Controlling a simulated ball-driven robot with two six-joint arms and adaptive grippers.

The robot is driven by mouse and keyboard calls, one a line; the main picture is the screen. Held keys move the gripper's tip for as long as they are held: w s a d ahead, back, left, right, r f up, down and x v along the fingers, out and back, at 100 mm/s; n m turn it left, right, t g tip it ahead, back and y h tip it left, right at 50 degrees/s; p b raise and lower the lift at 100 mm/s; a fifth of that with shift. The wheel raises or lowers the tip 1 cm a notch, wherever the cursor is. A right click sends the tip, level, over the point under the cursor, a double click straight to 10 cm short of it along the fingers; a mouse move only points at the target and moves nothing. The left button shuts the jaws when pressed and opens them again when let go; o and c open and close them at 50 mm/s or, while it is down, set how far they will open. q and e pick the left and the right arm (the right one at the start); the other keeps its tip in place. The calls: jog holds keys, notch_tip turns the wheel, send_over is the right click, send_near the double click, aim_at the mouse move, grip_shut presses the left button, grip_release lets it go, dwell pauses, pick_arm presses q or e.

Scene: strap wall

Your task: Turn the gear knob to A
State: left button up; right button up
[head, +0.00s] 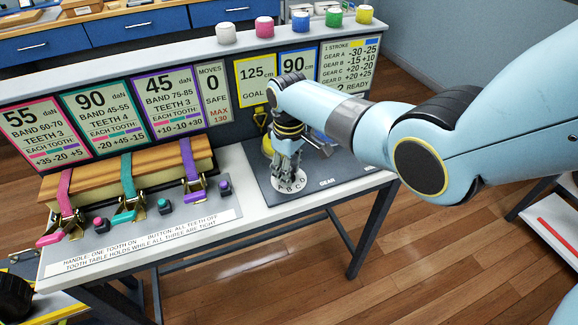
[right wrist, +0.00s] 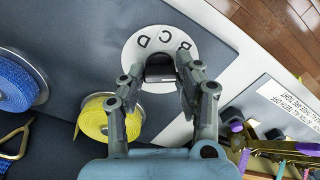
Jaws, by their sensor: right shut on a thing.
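In the right wrist view the dial (right wrist: 136,48) shows D, C and B; the A is hidden there. My right gripper (head: 288,170) points down over the dial. Its fingers (right wrist: 173,82) are shut on the dark gear knob (right wrist: 160,68) at the dial's middle. My left gripper is not in view.
A yellow strap spool (right wrist: 106,118) and a blue spool (right wrist: 15,82) stand beside the dial. Pink, teal and purple straps (head: 190,160) with buckles cross a wooden block at left. Sign panels (head: 256,80) stand behind the bench. The mat's front right (head: 345,172) is clear.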

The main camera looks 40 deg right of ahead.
dwell(0.3)
jog(key=o, duration=1.1)
jog(key=shift+o, duration=0.2)
notch_tip(320, 180, up, 12)
